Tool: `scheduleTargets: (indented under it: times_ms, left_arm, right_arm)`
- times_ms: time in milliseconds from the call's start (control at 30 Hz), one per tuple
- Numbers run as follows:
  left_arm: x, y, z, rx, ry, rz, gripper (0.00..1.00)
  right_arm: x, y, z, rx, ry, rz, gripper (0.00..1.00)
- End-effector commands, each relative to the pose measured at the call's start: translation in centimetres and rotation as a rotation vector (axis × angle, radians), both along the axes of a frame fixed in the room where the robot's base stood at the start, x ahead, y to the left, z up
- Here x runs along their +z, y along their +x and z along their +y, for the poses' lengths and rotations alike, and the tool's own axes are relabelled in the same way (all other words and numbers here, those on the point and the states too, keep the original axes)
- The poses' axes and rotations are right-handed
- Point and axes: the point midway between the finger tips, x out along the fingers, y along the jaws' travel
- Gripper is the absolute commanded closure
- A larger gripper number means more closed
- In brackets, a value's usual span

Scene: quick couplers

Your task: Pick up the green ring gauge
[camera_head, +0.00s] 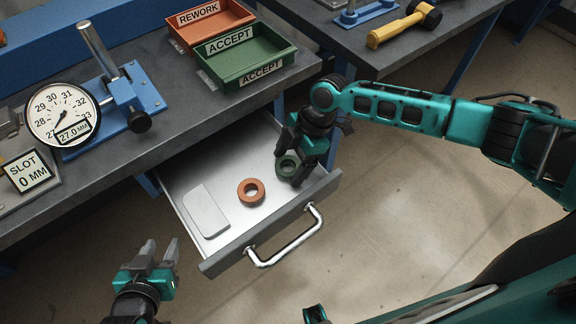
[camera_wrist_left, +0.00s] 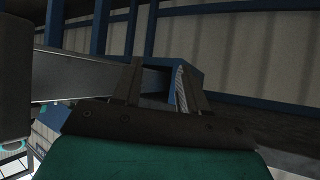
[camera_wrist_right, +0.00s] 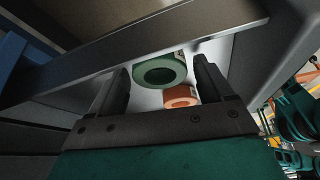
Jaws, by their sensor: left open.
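The green ring gauge (camera_head: 287,166) lies in the open drawer near its right front corner. In the right wrist view the green ring gauge (camera_wrist_right: 160,71) shows between and just beyond my open fingers, with a gap on each side. My right gripper (camera_head: 295,163) reaches down over the ring and partly hides it in the head view; whether the fingertips are level with the ring I cannot tell. My left gripper (camera_head: 158,251) is open and empty, in front of the drawer at the lower left.
An orange ring (camera_head: 251,191) and a grey plate (camera_head: 206,211) lie in the drawer (camera_head: 228,172). The drawer's front wall and handle (camera_head: 285,245) stand close to both grippers. On the bench are a dial gauge (camera_head: 62,115), a green tray (camera_head: 245,57) and an orange tray (camera_head: 205,22).

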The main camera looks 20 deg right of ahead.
Motion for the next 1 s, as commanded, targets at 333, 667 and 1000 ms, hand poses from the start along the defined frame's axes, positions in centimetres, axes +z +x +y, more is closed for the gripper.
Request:
scheduleTargets:
  times_ms: [333,667,1000]
  left_arm:
    - [-0.2,-0.4,0.0,0.0,0.0,0.008,0.57]
    - [-0.2,-0.5,0.0,0.0,0.001,0.009,0.57]
    - [0.0,-0.5,0.0,0.0,0.001,0.009,0.57]
  right_arm:
    - [0.0,0.0,0.0,0.0,0.0,0.0,0.54]
    - [0.1,0.1,0.0,0.0,0.001,-0.002,0.79]
    - [1.1,0.1,0.0,0.002,0.003,-0.004,0.79]
